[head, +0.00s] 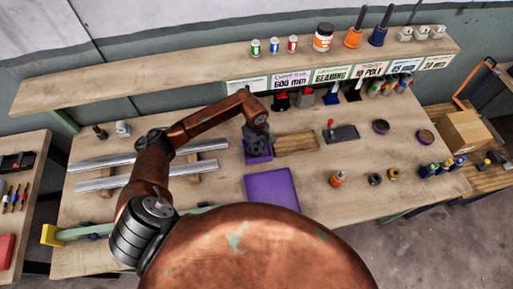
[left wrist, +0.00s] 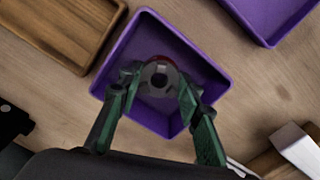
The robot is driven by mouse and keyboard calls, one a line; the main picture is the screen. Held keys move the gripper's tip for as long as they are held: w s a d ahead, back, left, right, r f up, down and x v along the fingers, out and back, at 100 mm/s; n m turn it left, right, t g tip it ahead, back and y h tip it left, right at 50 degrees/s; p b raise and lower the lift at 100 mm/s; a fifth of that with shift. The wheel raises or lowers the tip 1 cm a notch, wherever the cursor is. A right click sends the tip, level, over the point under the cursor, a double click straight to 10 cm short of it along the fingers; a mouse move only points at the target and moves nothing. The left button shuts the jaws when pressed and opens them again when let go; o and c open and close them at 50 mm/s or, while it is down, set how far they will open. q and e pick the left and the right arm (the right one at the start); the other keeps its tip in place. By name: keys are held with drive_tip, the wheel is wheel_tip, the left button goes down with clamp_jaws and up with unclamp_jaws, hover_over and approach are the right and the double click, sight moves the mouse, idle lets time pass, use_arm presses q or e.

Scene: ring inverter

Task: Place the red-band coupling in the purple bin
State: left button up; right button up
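The small purple bin (head: 262,158) stands on the workbench, partly hidden under my left gripper (head: 257,142) in the head view. In the left wrist view the bin (left wrist: 146,28) fills the middle. The red-band coupling (left wrist: 160,77), a grey ring with a dark hole and a red strip along its far edge, shows within the bin's outline. My left gripper (left wrist: 158,84) has a green-grey finger on each side of the coupling, and the fingers appear shut on it. I cannot tell whether the coupling touches the bin floor. My right gripper is out of view.
A wooden tray (head: 297,143) adjoins the bin, and a larger purple tray (head: 270,188) lies nearer. Metal rails (head: 110,178) lie to the left. A shelf (head: 180,75) runs behind.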

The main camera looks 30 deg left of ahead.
use_arm(q)
drive_tip(key=o, duration=0.4)
drive_tip(key=shift+o, duration=0.2)
drive_tip(key=shift+r, duration=0.5)
wheel_tip(320, 180, up, 11)
drive_tip(key=shift+s+r, duration=0.15)
drive_tip(key=shift+r, duration=0.05)
